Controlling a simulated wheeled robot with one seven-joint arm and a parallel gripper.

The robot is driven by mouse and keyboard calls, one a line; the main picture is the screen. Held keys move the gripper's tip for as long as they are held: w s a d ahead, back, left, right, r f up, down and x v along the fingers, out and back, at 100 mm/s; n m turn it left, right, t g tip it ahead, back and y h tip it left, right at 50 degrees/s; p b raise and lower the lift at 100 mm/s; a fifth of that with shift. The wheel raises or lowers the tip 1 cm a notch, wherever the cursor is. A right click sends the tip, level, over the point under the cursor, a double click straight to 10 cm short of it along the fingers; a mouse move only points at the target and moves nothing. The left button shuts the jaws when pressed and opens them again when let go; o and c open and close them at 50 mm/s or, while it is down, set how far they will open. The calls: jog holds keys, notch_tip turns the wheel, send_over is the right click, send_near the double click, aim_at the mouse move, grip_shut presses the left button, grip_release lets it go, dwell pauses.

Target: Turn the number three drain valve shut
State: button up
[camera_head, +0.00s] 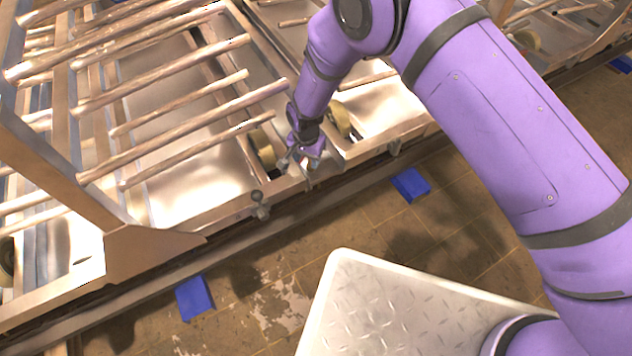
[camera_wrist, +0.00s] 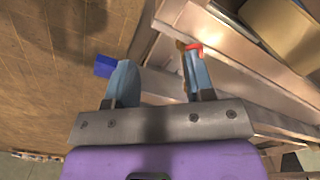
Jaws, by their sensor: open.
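My gripper (camera_head: 298,162) is at the near edge rail of the metal frame in the head view. In the wrist view my gripper (camera_wrist: 158,72) has its two grey fingers wide apart with nothing held between them. A small part with a red piece and a brown piece (camera_wrist: 194,47) shows by the tip of the right finger and is partly hidden by it; it may be a valve handle. I cannot tell whether they touch. Small grey fittings stand on the rail to the left (camera_head: 260,203) and right (camera_head: 395,146) of my gripper. No valve number is readable.
The metal frame (camera_head: 105,215) carries several parallel bars above its trays. Brass-coloured rollers (camera_head: 264,148) sit just behind the rail close to my gripper.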

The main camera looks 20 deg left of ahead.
jog(key=s+d+r, duration=0.1)
jog(key=s+d, duration=0.4)
jog(key=s, duration=0.3)
jog(key=shift+d, duration=0.3)
